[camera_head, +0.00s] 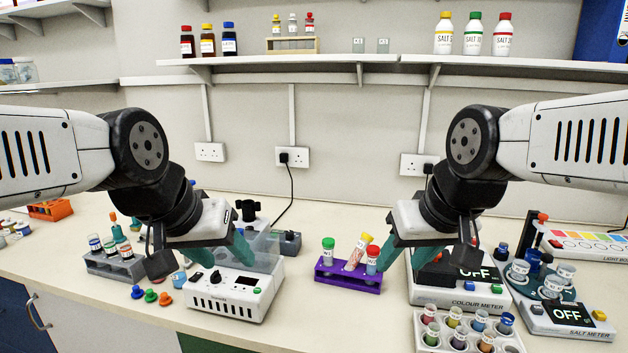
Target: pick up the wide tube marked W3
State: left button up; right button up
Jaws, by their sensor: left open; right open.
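A purple rack (347,277) stands on the middle of the bench and holds three wide tubes. A green-capped tube (328,251) stands upright at its left. A yellow-capped tube (357,252) with pinkish contents leans to the right in the middle. A red-capped tube (372,260) with blue contents is at the right. The labels begin with W, but I cannot surely read which is W3. My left gripper (212,256) is open and empty over the white device left of the rack. My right gripper (429,250) is open and empty, right of the rack, over the colour meter.
The white device (222,296) is close left of the rack, and the colour meter (462,292) close right. A tray of several small vials (470,335) is in front. Loose coloured stoppers (151,296) lie at left. Bench in front of the rack is clear.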

aim_at(358, 253)
jog(key=l+u, duration=0.6)
jog(key=u, duration=0.2)
